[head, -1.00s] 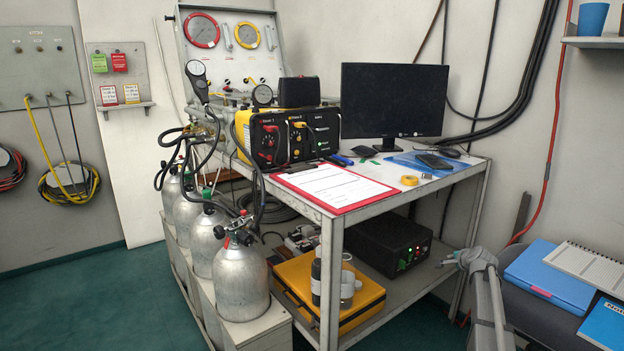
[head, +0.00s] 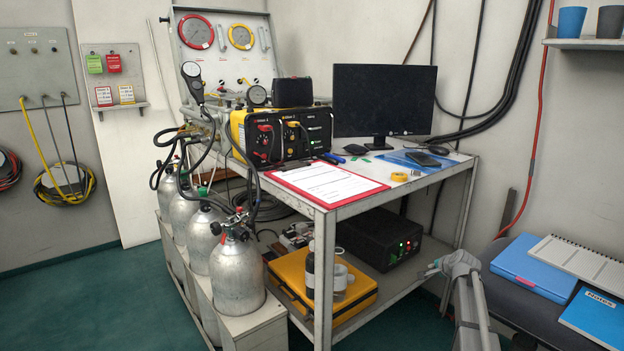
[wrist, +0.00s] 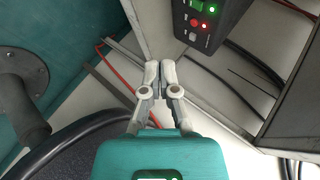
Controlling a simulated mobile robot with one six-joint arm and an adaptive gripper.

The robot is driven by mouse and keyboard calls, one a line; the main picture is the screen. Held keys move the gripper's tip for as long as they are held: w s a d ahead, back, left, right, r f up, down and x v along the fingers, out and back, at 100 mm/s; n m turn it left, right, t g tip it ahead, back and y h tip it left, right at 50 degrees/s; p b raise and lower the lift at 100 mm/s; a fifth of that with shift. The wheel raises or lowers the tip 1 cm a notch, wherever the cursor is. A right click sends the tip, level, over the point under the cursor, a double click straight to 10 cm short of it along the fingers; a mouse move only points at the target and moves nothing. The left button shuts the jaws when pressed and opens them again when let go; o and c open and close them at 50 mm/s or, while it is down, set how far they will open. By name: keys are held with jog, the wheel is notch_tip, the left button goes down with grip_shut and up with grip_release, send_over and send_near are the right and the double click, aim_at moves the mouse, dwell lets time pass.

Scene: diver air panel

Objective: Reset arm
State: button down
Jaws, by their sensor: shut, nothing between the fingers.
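My gripper (wrist: 159,75) is in the middle of the wrist view, with its two light fingers together and nothing between them. In the head view my arm rises at the lower right, and its end (head: 436,269) is beside the right side of the metal table. The gripper's fingers are small in that view. In the wrist view the gripper is over the gap by the lower shelf, with the black box (wrist: 212,20) and its red and green lights ahead of it.
The metal table (head: 326,240) carries a clipboard (head: 326,182), a yellow-black radio unit (head: 283,136) and a monitor (head: 383,100). Silver cylinders (head: 237,275) stand at its left. A dark chair (head: 506,290) with a blue folder (head: 540,268) and notebooks is close on the right.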

jog(key=s+a+f+n+g+p, duration=0.25)
jog(key=s+a+n+g, duration=0.35)
jog(key=s+a, duration=0.9)
jog(key=s+a+n+g+h, duration=0.15)
jog(key=s+a+n, duration=0.25)
jog(key=s, duration=0.6)
jog(key=s+a+n+g, duration=0.3)
jog(key=s+a, duration=0.2)
jog(key=s, duration=0.5)
notch_tip(320, 180, up, 37)
jog(key=p, duration=3.9)
jog(key=shift+d+n, duration=0.25)
jog(key=shift+n, duration=0.05)
jog(key=shift+w, duration=0.1)
